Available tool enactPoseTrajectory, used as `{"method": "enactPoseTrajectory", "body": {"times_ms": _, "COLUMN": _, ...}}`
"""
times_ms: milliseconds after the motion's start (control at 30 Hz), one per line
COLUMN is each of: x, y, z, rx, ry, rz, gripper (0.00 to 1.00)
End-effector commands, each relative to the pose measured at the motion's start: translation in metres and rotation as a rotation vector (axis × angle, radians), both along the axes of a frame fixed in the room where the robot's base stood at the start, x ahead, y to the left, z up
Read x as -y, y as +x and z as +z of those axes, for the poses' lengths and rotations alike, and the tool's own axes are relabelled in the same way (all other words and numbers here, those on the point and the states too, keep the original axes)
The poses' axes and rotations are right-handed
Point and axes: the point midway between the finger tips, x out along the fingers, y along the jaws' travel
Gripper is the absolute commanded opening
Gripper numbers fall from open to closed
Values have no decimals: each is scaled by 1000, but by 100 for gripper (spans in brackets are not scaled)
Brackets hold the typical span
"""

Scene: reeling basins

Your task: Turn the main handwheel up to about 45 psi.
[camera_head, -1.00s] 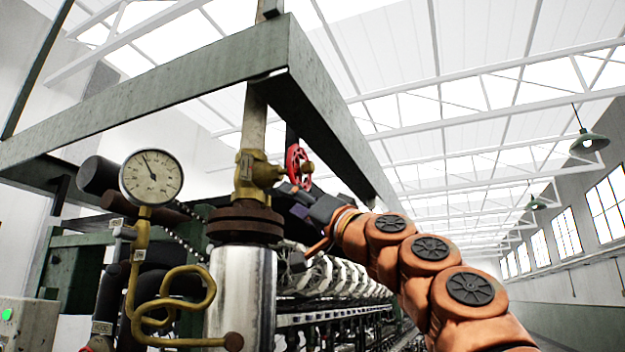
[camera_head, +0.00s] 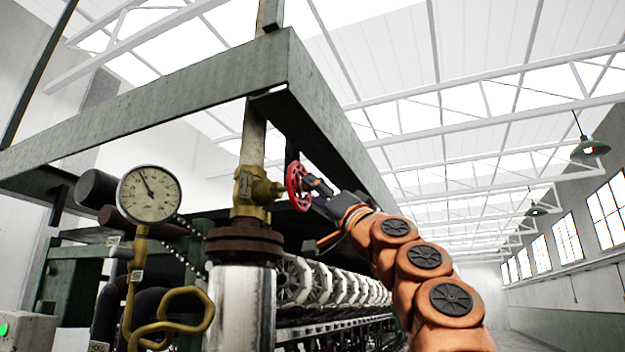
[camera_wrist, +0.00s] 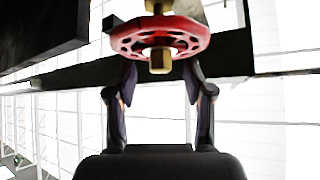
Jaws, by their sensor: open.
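The red handwheel (camera_head: 297,186) sits on the right side of a brass valve (camera_head: 258,188) on the vertical pipe. The round pressure gauge (camera_head: 149,194) stands to the left on a brass tube. Its needle points to the upper left; the numbers are too small to read. My gripper (camera_head: 319,187) is just right of the handwheel, facing it. In the wrist view, the handwheel (camera_wrist: 160,38) lies across the top. My open gripper (camera_wrist: 161,78) has one finger on each side below its rim, tips near or at the rim. I cannot tell whether they touch.
A green steel frame (camera_head: 150,112) passes above and behind the valve. A rusty flange (camera_head: 244,245) and a shiny cylinder (camera_head: 240,308) are below it. A row of white reels (camera_head: 330,283) runs back beneath my arm. Open space lies to the right.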

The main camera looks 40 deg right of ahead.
Motion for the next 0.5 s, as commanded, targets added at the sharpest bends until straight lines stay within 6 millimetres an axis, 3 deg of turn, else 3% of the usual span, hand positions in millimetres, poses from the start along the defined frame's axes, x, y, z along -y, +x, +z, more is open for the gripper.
{"method": "enactPoseTrajectory", "body": {"times_ms": 100, "x": -2, "y": 9, "z": 12, "rx": 1, "ry": -1, "rz": 0, "gripper": 52}}
{"method": "enactPoseTrajectory", "body": {"times_ms": 500, "x": -3, "y": 16, "z": 13, "rx": -1, "ry": 0, "rz": 0, "gripper": 52}}
